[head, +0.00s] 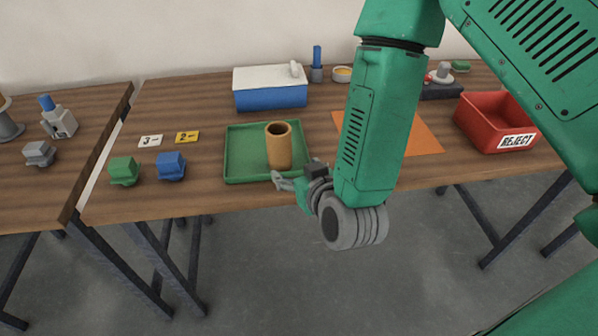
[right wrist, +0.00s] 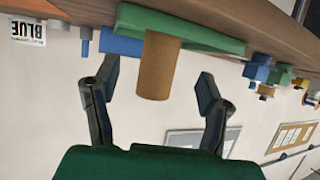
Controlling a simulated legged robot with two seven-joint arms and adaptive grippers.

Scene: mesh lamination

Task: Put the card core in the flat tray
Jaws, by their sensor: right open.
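The card core (head: 279,146), a hollow tan tube, stands upright in the flat green tray (head: 238,175), right of its middle. In the right wrist view the core (right wrist: 158,66) hangs upside down in the turned picture, between my spread fingers, with the tray (right wrist: 190,36) behind it. My right gripper (head: 281,180) is open at the tray's front edge, close in front of the core. In the right wrist view its fingers (right wrist: 160,82) show gaps to the core on both sides. My left gripper is not in view.
A blue box with a white lid (head: 270,97) stands behind the tray. Blue (head: 171,166) and green (head: 124,171) blocks sit to its left. An orange sheet (head: 424,139) and a red REJECT bin (head: 492,123) lie to the right.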

